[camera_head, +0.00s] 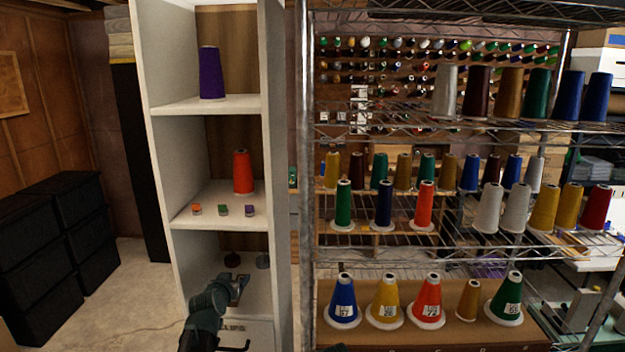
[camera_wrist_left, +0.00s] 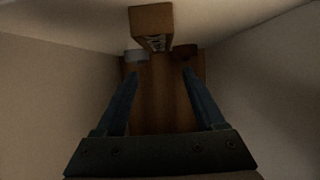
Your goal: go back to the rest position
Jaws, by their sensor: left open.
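My left gripper (camera_head: 239,279) reaches into the lower compartment of the white shelf unit (camera_head: 158,160) in the head view. In the left wrist view the jaws (camera_wrist_left: 162,72) are apart, with nothing seen between the fingertips. In the left wrist view, a grey piece (camera_wrist_left: 137,56) and a dark red-brown piece (camera_wrist_left: 184,52) show beyond the fingertips. A small brown box-like block (camera_wrist_left: 152,20) also shows there. My right gripper is not in view.
Shelf walls stand close on both sides of my left gripper. Above it are a red cone (camera_head: 243,172), small spools (camera_head: 223,210) and a purple cone (camera_head: 211,73). A wire rack (camera_head: 306,180) with many thread cones stands right. Black bins (camera_head: 40,260) stand left.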

